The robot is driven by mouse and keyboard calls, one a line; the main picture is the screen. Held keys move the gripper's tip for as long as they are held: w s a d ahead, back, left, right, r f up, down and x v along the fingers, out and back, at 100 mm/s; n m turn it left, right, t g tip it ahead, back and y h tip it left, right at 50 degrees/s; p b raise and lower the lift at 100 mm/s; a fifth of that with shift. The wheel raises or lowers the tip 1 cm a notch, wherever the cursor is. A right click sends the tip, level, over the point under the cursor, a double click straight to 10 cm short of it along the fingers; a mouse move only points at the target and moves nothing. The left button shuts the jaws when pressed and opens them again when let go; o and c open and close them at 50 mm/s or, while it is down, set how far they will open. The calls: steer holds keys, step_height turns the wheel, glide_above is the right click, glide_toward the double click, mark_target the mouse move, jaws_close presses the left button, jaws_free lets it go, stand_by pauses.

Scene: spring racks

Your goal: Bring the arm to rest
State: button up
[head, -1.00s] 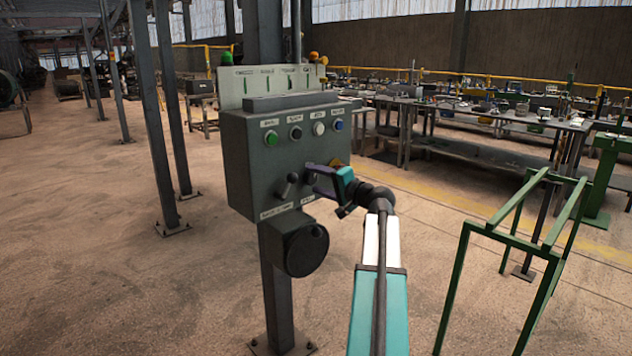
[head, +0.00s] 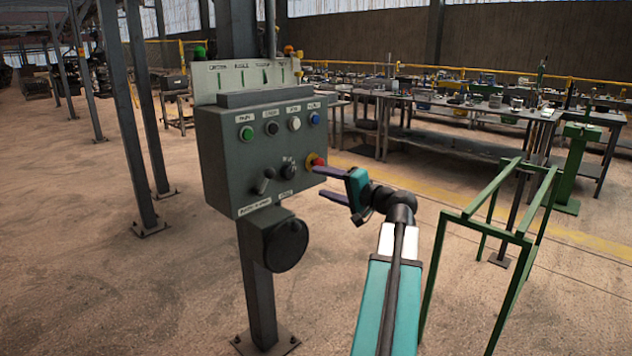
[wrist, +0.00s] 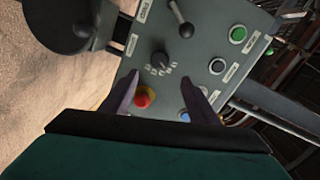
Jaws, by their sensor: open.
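My gripper (head: 328,183) is open and empty, in front of the lower right of a grey control box (head: 222,150). Its two dark fingers are spread and point at the panel. In the head view they lie just right of a red button (head: 318,162) and a dark rotary knob (head: 289,171). In the wrist view, the fingers stand either side of the red button (wrist: 145,96), with the rotary knob (wrist: 160,62) beyond, between the fingertips. I see no contact between the fingers and the controls, though the gap is hard to judge.
The box stands on a post (head: 258,305) with a round dark housing (head: 284,244) below it. A lever (head: 264,180) sticks out left of the knob. A green metal frame (head: 490,228) stands right of my arm. Workbenches (head: 470,125) stand behind.

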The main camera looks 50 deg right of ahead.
steer(key=shift+s, duration=0.4)
